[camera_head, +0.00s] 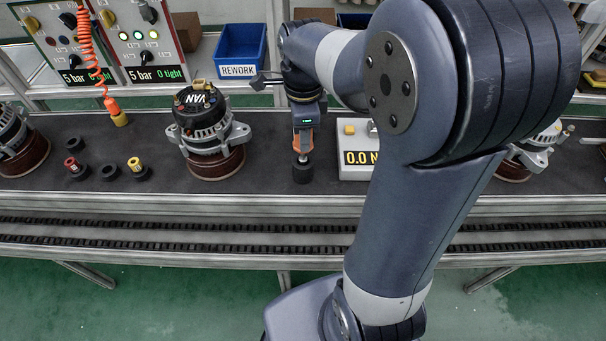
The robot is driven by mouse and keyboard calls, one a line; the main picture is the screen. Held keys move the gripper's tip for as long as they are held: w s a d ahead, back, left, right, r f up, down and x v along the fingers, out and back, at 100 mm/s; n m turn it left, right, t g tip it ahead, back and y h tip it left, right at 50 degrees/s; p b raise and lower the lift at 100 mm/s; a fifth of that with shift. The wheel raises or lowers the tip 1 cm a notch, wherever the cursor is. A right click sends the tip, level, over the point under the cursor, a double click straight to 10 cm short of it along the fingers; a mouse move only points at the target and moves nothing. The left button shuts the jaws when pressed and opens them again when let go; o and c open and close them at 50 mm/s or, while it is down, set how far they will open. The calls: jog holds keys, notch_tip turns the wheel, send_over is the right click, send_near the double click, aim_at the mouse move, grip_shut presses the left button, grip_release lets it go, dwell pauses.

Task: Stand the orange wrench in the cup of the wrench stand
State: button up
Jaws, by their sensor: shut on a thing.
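My gripper (304,127) points down over the dark bench, left of the white tester, and is shut on the orange wrench (302,143). Only a short orange piece with a pale lower end shows below the gripper; the rest of the wrench is hard to make out. The black cup of the wrench stand (302,175) is directly below it. The pale end meets the cup's rim in this view; I cannot tell whether it is inside or just above.
An alternator (207,130) stands close to the left of my gripper. The white tester (356,157) is close on the right, partly behind my arm. Several small holders, with a red piece (71,164) and a yellow piece (134,164), stand left. A blue REWORK bin (241,42) is behind.

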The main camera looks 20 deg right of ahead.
jog(key=shift+f, duration=0.1)
dwell(0.3)
jog(key=shift+f+b, duration=0.3)
jog(key=shift+f, duration=0.2)
jog(key=shift+f, duration=0.2)
jog(key=shift+f+b, duration=0.3)
jog(key=shift+f, duration=0.1)
jog(key=shift+f, duration=0.2)
dwell(0.5)
jog(key=shift+f, duration=0.25)
jog(key=o, duration=1.2)
jog(key=shift+c, duration=0.2)
